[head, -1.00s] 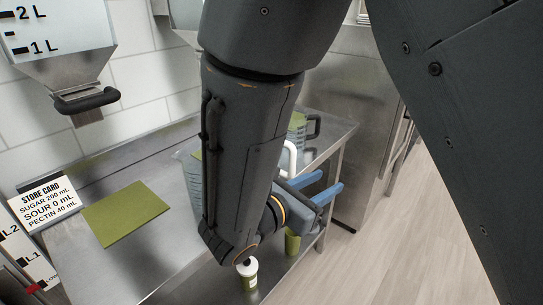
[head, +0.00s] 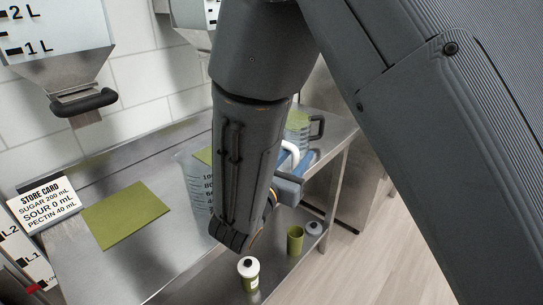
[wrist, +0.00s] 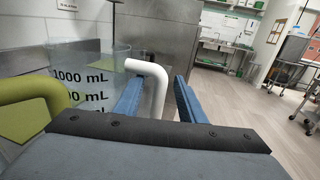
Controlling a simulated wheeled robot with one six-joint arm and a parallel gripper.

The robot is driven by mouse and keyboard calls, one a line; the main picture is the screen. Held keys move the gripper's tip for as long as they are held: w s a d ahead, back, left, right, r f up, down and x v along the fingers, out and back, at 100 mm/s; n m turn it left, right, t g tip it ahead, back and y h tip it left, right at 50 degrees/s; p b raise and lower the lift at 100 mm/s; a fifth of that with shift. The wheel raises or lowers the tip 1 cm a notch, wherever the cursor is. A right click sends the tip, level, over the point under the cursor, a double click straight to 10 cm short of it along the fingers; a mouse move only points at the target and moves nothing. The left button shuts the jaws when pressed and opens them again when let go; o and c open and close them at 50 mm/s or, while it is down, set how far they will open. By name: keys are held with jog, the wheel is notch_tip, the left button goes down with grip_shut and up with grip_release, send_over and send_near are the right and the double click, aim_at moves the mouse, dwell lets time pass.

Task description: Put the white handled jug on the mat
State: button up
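The white handled jug (head: 193,178) is a clear measuring jug with mL marks, upright on the steel counter and partly hidden behind my arm. Its white handle (head: 291,153) shows to the right of my arm. In the wrist view the jug (wrist: 88,75) is at left and its white handle (wrist: 150,72) reaches between the blue fingers. My gripper (wrist: 157,92) is open, one finger on each side of the handle; contact cannot be told. In the head view my gripper (head: 290,178) is mostly hidden. The green mat (head: 123,215) lies bare on the counter at left.
A dark-handled jug (head: 316,126) stands at the counter's far right end. An olive handle (wrist: 35,92) is close at left in the wrist view. A store card (head: 45,205) stands left of the mat. A white-capped bottle (head: 249,275) and a green cup (head: 295,240) are lower down.

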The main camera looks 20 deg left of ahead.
jog(key=shift+w+d+p, duration=0.15)
jog(key=shift+w+d, duration=0.05)
jog(key=shift+w, duration=0.7)
jog(key=shift+w+d+p, duration=0.15)
jog(key=shift+w+d, duration=0.05)
jog(key=shift+w, duration=0.7)
grip_shut()
jog(key=shift+r, duration=0.1)
